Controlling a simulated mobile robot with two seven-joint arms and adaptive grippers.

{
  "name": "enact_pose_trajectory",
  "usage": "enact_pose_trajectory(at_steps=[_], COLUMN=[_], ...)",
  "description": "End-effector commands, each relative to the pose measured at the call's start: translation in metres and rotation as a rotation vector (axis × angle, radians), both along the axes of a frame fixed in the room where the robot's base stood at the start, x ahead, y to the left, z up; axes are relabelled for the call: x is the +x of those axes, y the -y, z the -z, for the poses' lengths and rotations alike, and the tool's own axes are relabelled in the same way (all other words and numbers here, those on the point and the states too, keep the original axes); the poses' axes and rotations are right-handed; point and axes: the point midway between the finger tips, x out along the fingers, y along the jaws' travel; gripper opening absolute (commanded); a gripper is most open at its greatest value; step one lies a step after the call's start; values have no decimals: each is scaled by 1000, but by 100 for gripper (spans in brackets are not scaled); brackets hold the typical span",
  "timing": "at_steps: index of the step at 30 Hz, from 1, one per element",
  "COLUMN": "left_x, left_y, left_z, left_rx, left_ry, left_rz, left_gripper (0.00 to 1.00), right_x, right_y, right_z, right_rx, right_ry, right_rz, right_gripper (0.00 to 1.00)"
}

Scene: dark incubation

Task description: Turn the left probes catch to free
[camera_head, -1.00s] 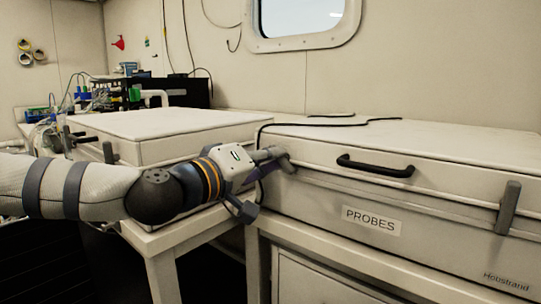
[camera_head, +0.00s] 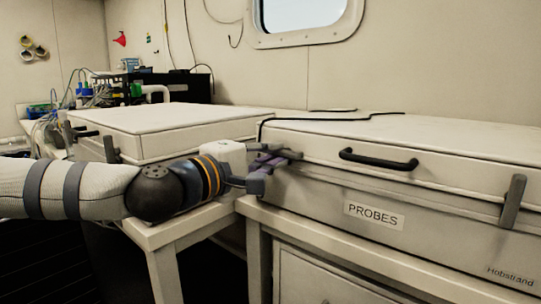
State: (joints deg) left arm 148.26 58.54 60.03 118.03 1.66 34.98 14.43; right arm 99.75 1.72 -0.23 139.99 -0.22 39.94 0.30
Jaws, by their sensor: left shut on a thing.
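The pale PROBES box (camera_head: 345,185) stands on the right-hand white stand, its lid down. Its label (camera_head: 374,215) is on the front, below the black handle (camera_head: 378,159). My left gripper (camera_head: 276,162) is at the left end of the box front, near the lid seam. It is shut on the left probes catch, which its fingers largely hide; I cannot tell the catch's exact angle. The right catch (camera_head: 513,202) of the same box stands nearly upright across the seam. My right gripper is not in view.
A second pale box (camera_head: 165,130) with its own catches and handle stands to the left, behind my left arm. A black cable (camera_head: 330,119) lies over the PROBES lid. Wired equipment (camera_head: 165,87) stands at the back left. The space before the PROBES box front is clear.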

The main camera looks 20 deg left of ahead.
Motion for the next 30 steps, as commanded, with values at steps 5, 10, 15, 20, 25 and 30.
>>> enact_pose_trajectory(at_steps=[5, 10, 15, 20, 25, 30], left_x=[0, 0, 0, 0, 0, -4], left_y=[0, 1, 0, 0, 0, -2], left_z=[1, 1, 0, 1, 0, 0], left_rx=[-22, -27, -27, -27, -26, -26], left_ry=[-9, -11, -11, -11, -10, -10], left_rz=[1, 2, 2, 1, 1, 0], left_gripper=[0, 0, 0, 32, 32, 32], right_x=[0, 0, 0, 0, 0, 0], right_y=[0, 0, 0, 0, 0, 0], right_z=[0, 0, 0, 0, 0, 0], right_rx=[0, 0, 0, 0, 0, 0], right_ry=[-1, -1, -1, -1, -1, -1], right_rz=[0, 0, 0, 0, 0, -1], right_gripper=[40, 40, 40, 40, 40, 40])
